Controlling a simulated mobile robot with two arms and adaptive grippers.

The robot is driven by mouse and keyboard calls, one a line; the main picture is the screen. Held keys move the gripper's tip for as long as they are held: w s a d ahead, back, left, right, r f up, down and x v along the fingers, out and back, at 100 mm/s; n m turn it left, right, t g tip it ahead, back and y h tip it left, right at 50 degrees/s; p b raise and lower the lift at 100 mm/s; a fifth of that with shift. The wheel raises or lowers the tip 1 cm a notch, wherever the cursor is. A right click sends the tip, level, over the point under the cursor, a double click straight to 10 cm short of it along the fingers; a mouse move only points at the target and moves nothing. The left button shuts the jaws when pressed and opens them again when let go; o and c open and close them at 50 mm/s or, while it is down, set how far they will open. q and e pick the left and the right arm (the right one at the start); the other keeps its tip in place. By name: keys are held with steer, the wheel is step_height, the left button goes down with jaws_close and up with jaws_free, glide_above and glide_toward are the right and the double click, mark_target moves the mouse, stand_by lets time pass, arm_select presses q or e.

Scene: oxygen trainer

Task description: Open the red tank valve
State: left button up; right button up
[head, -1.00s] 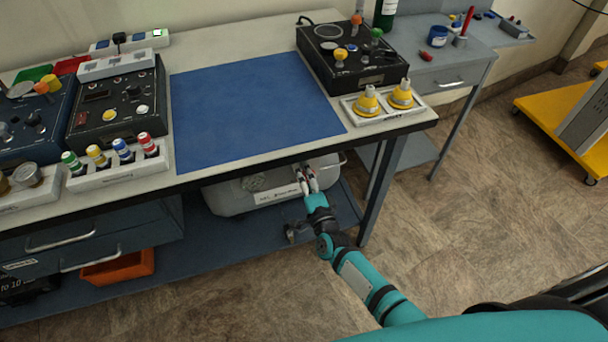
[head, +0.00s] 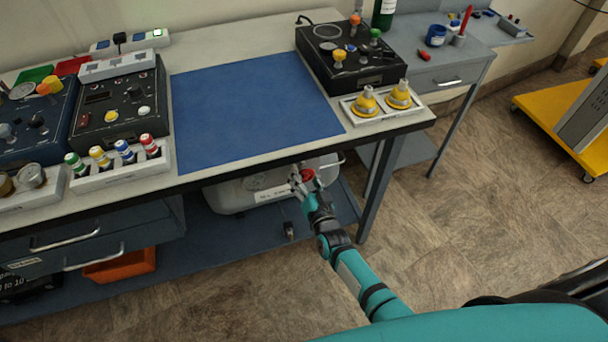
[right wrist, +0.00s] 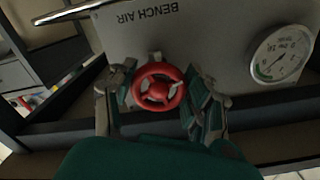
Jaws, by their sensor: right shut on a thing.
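The red tank valve (right wrist: 158,88) is a small spoked handwheel on the front of a pale grey tank marked BENCH AIR (right wrist: 205,45). In the head view the red valve (head: 308,174) shows beside my fingers, and the tank (head: 235,193) sits under the bench. My right gripper (head: 303,178) is at the valve. In the right wrist view its two fingers (right wrist: 160,95) stand on the left and right of the wheel, shut on its rim. Exact finger contact is partly hidden. My left gripper is not in view.
A round pressure gauge (right wrist: 280,53) is on the tank, right of the valve in the wrist view. The bench's front edge (head: 250,160) is just above my right gripper. A bench leg (head: 378,190) stands to its right. The floor in front is clear.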

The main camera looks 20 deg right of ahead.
steer(key=n, duration=0.3)
steer(key=shift+f+n, duration=0.15)
steer(key=shift+n, duration=0.15)
steer(key=n, duration=0.3)
steer(key=shift+d+n, duration=0.15)
steer(key=shift+n, duration=0.15)
steer(key=n, duration=0.3)
steer(key=shift+s+n, duration=0.1)
steer(key=shift+n, duration=0.2)
steer(key=shift+d+n, duration=0.1)
steer(key=shift+n, duration=1.6)
steer(key=o, duration=1.2)
steer(key=s, duration=1.2)
steer(key=shift+d, duration=0.2)
